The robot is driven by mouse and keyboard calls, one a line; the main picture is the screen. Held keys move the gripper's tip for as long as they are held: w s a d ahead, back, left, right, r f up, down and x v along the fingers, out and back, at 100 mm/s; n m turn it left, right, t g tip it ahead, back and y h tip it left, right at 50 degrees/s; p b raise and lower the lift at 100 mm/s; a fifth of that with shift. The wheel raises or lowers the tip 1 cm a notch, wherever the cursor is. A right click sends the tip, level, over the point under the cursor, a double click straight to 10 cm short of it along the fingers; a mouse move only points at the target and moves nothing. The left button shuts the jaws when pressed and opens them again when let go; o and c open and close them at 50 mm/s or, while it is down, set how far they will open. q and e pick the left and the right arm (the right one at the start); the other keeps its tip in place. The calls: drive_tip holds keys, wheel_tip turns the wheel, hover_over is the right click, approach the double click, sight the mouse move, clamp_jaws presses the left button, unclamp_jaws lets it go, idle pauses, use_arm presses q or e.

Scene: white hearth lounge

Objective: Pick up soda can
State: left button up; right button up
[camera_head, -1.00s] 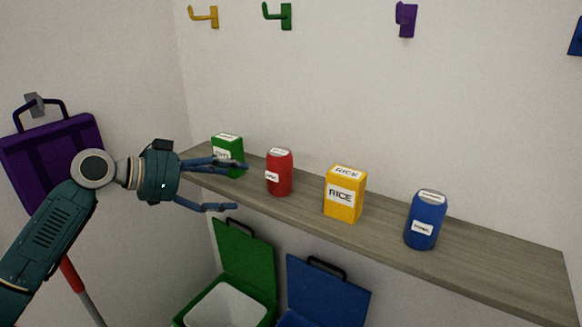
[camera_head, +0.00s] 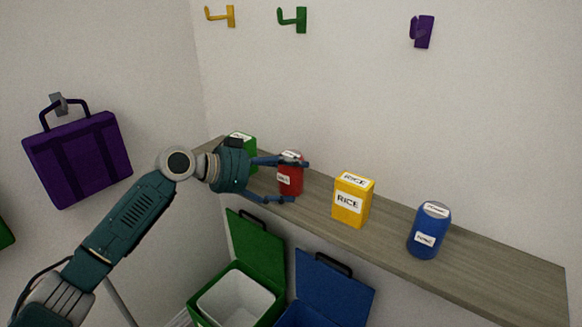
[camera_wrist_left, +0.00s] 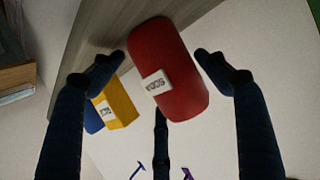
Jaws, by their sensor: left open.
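The red soda can (camera_head: 291,180) stands upright on the wooden shelf (camera_head: 480,262), between a green box and a yellow rice box. My left gripper (camera_head: 296,181) is open, with its fingers reaching to the can from the left, one finger crossing its top and another near its base. In the left wrist view, the red can (camera_wrist_left: 168,75) with a soda label lies between the spread fingers (camera_wrist_left: 160,64). Whether any finger touches it I cannot tell. My right gripper is not in view.
The yellow rice box (camera_head: 353,203) and a blue container (camera_head: 429,232) stand to the right on the shelf. The green box (camera_head: 243,140) is partly hidden behind my gripper. Green (camera_head: 257,246) and blue (camera_head: 337,287) bins stand below. A purple bag (camera_head: 78,160) hangs at left.

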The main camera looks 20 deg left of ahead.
use_arm(q)
drive_tip(key=shift+w+d+f, duration=0.1)
drive_tip(key=shift+w+d, duration=0.05)
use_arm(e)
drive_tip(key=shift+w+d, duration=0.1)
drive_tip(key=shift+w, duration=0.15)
use_arm(q)
drive_tip(key=c, duration=0.6)
drive_tip(key=shift+c, duration=0.2)
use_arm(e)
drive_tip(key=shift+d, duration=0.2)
